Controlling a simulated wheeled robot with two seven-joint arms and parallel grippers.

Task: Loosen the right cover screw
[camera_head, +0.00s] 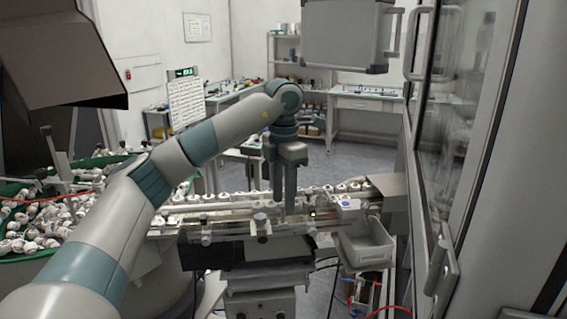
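A feeder rail (230,217) runs across the middle with metal covers along it. Small light knob-like screws stand on its front side, one near the middle (262,224) and one farther right (312,214). I cannot tell for sure which is the right cover screw. My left gripper (290,210) points straight down over the right half of the rail, between these two knobs. My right gripper is not in view.
A green-rimmed bowl (30,252) full of white caps stands at the left. A grey bin (365,246) hangs at the rail's right end. A glass-fronted cabinet door (455,130) closes off the right side. A grey box (345,35) hangs above. Workbenches (365,104) stand behind.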

